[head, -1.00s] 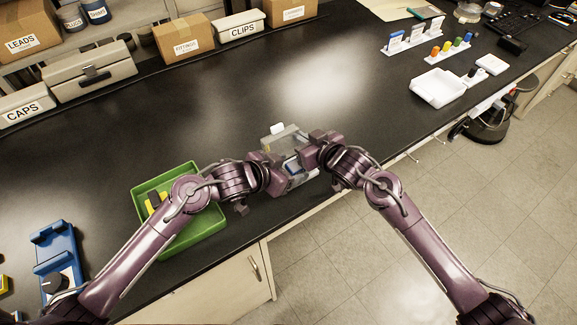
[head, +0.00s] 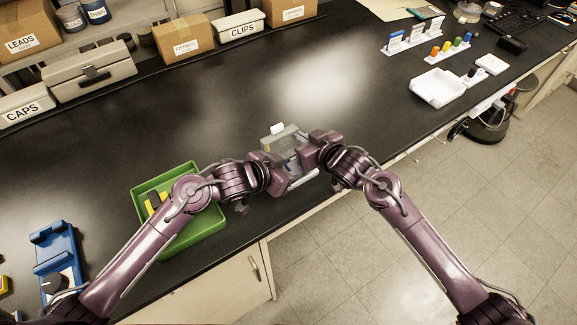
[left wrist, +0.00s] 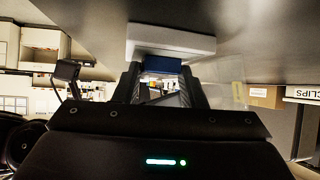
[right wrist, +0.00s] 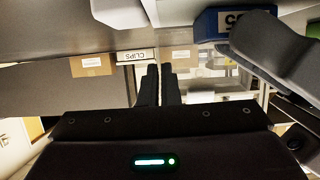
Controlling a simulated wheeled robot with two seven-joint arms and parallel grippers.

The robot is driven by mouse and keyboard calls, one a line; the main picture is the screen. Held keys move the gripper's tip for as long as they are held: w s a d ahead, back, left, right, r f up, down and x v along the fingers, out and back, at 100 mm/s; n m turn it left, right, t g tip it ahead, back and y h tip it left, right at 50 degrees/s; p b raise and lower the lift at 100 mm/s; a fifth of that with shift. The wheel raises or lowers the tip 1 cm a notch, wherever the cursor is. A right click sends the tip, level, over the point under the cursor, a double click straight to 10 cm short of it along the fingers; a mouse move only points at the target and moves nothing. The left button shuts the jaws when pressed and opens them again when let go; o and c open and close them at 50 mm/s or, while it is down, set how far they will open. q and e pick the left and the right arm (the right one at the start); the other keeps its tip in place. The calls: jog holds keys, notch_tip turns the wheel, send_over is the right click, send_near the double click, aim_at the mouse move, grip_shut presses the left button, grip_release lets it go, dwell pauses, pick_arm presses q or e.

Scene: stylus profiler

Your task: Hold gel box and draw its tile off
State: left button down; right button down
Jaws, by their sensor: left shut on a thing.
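A small box with clear and grey parts (head: 279,136) is between my grippers above the bench's front edge. I take it as the gel box; the arms hide much of it. My left gripper (head: 283,160) is shut on a blue part, which shows between its fingers in the left wrist view (left wrist: 162,64). A white slab (left wrist: 170,41) lies just beyond that part. The blue part carries a label in the right wrist view (right wrist: 236,20). My right gripper (head: 303,155) is beside the box; its fingers are together in the right wrist view (right wrist: 160,84), with nothing visible between them. I cannot identify the tile with certainty.
A green tray (head: 210,226) with a yellow and black item stands left of my left gripper. A blue stand (head: 55,255) is at far left. Labelled boxes (head: 183,37) line the back. A white tray (head: 438,88) and racks are at right. The middle bench is clear.

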pick_arm(q)
jog(key=shift+r, duration=0.65)
dwell(0.5)
